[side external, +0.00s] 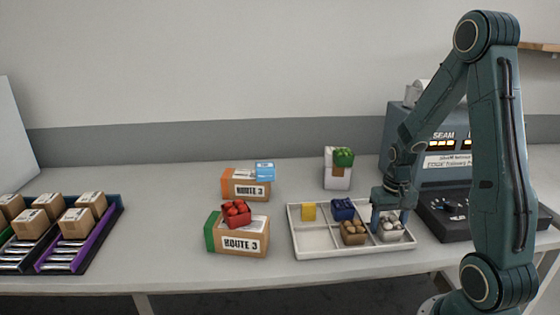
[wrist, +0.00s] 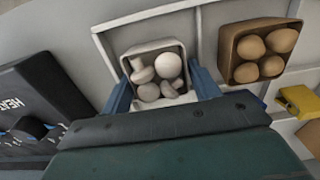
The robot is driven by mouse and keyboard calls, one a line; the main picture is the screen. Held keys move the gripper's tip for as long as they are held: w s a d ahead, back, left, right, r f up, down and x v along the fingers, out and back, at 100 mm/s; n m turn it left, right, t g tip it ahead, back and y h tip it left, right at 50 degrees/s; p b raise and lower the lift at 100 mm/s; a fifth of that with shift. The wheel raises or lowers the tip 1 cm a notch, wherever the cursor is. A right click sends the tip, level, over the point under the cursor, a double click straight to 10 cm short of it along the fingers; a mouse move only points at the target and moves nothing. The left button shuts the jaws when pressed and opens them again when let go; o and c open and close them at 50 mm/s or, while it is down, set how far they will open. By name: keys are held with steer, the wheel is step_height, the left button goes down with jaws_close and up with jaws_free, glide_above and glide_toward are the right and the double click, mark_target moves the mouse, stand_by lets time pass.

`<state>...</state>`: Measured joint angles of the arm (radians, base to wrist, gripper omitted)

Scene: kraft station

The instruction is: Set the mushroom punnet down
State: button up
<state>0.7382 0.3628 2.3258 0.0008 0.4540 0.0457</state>
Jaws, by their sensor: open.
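The mushroom punnet (side external: 391,230) is a small pale box of white mushrooms. It sits in the front right compartment of the white divided tray (side external: 312,245). It also shows upright in the wrist view (wrist: 155,72), near a tray divider. My gripper (side external: 389,214) is over the punnet, pointing down. In the wrist view my gripper (wrist: 160,88) is open, with one blue finger on each side of the punnet. I cannot tell whether the fingers touch its walls.
A brown punnet of eggs or potatoes (side external: 354,232), a blue punnet (side external: 343,209) and a yellow block (side external: 309,211) share the tray. Route 3 boxes (side external: 240,242) stand to the left, one under a red punnet (side external: 236,213). A dark sealing machine (side external: 440,205) is close on the right.

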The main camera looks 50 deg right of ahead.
mark_target(389, 220)
steer(key=shift+r, duration=0.1)
step_height(389, 220, up, 12)
stand_by(0.8)
steer(key=shift+a+r, duration=0.1)
stand_by(0.4)
steer(key=s+a+r+n+t, duration=0.2)
steer(key=s+a+r+n, duration=0.1)
steer(key=a, duration=0.7)
steer(key=s+a+r+n+t, duration=0.3)
steer(key=a+r+n, duration=0.3)
steer(key=a, duration=0.5)
steer(key=shift+a+r+t, duration=0.2)
steer(key=shift+r+t, duration=0.1)
steer(key=shift+r, duration=0.05)
steer(key=shift+w, duration=0.1)
